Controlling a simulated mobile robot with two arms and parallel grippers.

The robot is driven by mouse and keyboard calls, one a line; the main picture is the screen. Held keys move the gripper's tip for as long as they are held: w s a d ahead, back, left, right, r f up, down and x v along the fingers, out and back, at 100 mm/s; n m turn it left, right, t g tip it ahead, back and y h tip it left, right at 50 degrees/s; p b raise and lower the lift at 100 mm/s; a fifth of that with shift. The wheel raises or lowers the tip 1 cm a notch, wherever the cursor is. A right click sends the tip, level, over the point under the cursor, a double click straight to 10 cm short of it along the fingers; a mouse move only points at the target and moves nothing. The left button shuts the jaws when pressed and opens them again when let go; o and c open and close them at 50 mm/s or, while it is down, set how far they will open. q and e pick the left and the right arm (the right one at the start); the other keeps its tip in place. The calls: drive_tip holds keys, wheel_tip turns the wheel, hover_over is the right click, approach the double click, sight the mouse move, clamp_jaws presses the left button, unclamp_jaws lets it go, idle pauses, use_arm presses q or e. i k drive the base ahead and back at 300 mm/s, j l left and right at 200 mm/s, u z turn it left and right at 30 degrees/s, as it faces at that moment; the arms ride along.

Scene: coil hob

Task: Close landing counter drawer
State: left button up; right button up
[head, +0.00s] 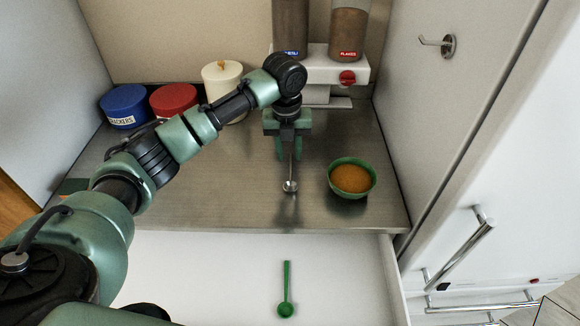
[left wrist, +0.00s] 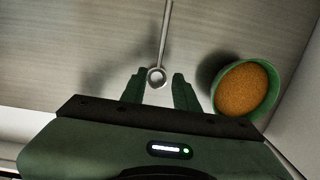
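The landing counter drawer (head: 220,270) is pulled out below the steel counter (head: 225,205). Its white interior shows, and its right side wall (head: 393,280) runs toward me; its front is out of view. A green spoon (head: 286,290) lies in it. My left gripper (head: 290,158) is above the counter, behind the drawer, fingers pointing down. In the left wrist view its fingers (left wrist: 158,92) are apart. A thin metal rod with a round end (head: 290,186) shows between them in that view (left wrist: 157,76); I see no finger closed on it. My right gripper is out of view.
A green bowl of orange-brown food (head: 352,179) stands right of the left gripper. Blue (head: 125,107), red (head: 173,101) and cream (head: 222,87) canisters stand at the back left. A dispenser (head: 335,65) is at the back. A white cabinet with a bar handle (head: 460,254) is at right.

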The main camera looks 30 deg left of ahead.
sight(199, 279)
drive_tip(key=k, duration=2)
